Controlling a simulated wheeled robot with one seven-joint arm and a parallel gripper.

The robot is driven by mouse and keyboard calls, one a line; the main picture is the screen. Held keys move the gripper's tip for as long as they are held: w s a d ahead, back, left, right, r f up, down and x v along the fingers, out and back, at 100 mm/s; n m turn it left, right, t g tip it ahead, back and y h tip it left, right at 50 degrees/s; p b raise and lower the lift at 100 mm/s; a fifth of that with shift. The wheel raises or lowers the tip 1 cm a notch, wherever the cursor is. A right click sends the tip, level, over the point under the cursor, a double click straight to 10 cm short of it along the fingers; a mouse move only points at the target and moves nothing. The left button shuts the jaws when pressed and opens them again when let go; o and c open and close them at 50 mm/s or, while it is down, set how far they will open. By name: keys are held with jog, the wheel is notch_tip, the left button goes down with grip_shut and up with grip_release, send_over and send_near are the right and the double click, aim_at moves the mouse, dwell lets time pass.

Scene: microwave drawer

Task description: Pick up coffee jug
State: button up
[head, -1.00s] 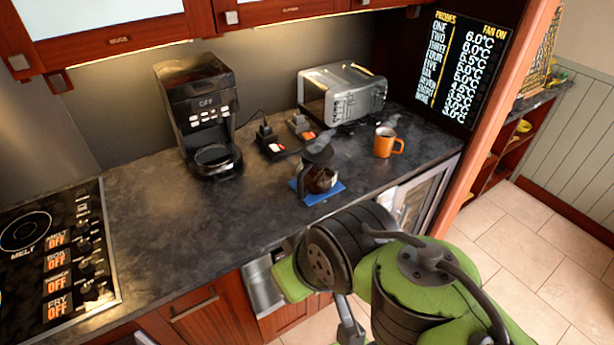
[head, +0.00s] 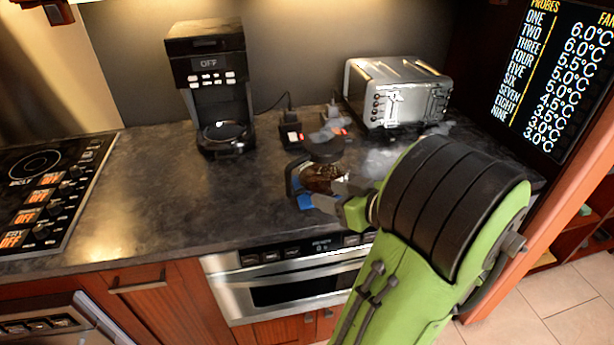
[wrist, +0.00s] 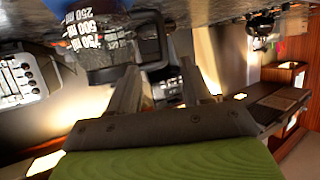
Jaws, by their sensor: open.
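The coffee jug (head: 324,178) has dark glass, a black lid and a black handle on its left side. My gripper (head: 328,197) is at the jug's front right, low near the counter. In the wrist view, the two fingers of my gripper (wrist: 158,75) are apart with nothing clamped between them. Whether a finger touches the jug cannot be told.
A coffee machine (head: 212,90) stands at the back left, a toaster (head: 397,95) at the back right. Sockets with plugs (head: 291,130) sit behind the jug. A stove (head: 50,190) is at the left. The counter between stove and jug is clear.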

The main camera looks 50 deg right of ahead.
aim_at(291, 183)
jog(key=x, duration=1.4)
jog(key=shift+w+a+r, duration=0.15)
jog(key=shift+w, duration=0.2)
jog(key=shift+s, duration=0.1)
jog(key=shift+c, duration=0.6)
grip_shut()
jog(key=shift+r, duration=0.1)
